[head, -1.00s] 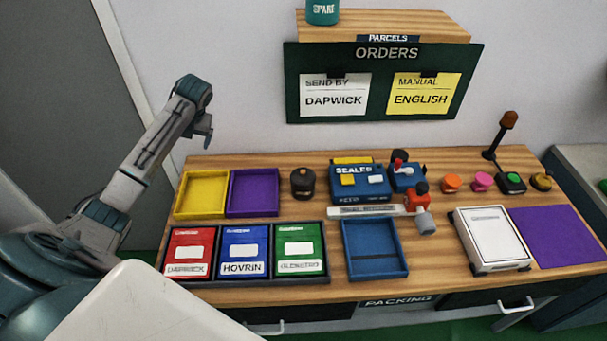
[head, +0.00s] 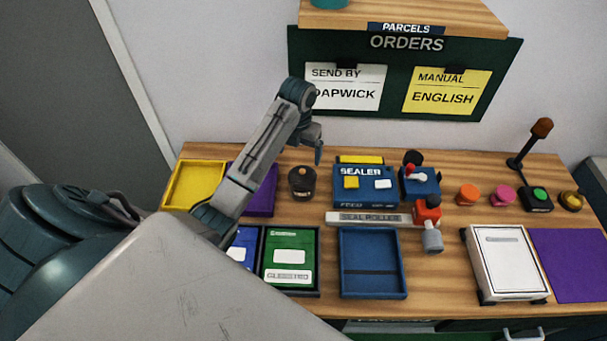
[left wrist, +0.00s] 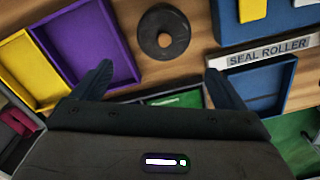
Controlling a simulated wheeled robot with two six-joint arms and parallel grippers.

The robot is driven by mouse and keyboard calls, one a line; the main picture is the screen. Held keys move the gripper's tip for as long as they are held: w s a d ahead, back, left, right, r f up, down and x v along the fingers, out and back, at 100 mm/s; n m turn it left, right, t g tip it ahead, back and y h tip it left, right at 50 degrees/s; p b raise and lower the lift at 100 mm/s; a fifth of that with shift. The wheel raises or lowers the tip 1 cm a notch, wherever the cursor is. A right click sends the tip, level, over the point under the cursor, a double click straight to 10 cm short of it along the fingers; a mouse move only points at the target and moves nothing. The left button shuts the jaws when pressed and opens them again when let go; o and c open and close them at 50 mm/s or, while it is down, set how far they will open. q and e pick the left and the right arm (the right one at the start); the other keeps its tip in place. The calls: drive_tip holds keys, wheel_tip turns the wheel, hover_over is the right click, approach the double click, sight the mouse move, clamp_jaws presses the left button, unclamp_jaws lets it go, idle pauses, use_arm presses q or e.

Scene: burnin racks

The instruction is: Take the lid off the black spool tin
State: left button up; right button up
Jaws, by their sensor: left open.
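The black spool tin (head: 302,184) stands upright on the wooden bench, right of the purple tray, with its lid on and a small brownish knob on top. In the left wrist view the tin (left wrist: 163,32) is seen from above, ahead of the fingers and roughly centred between them. My left gripper (head: 318,154) is open and empty, above and slightly behind the tin in the head view. It also shows in the left wrist view (left wrist: 158,80), with its two fingers spread wide and not touching the tin. My right gripper is not in view.
A yellow tray (head: 196,185) and a purple tray (head: 262,200) lie left of the tin. The blue sealer (head: 365,198) stands close to its right. The seal roller strip (head: 365,218), an empty blue tray (head: 372,258) and the green packet (head: 290,250) lie in front.

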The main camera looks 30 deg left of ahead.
sight(302, 172)
use_arm(q)
wheel_tip(302, 172, down, 3)
drive_tip(key=shift+b, duration=1.05)
drive_tip(key=f+b, duration=0.3)
drive_tip(key=shift+w+d, duration=0.1)
drive_tip(key=shift+w, duration=0.25)
drive_tip(key=f, duration=0.1)
drive_tip(key=p, duration=0.1)
drive_tip(key=f, duration=0.1)
drive_tip(key=shift+w+d+f+p, duration=0.1)
drive_tip(key=shift+w+f+p, duration=0.15)
drive_tip(key=shift+f+p, duration=0.15)
drive_tip(key=shift+f, duration=0.2)
drive_tip(key=shift+s, duration=0.1)
drive_tip(key=c, duration=1.3)
drive_tip(key=shift+s, duration=0.15)
drive_tip(key=shift+c, duration=0.9)
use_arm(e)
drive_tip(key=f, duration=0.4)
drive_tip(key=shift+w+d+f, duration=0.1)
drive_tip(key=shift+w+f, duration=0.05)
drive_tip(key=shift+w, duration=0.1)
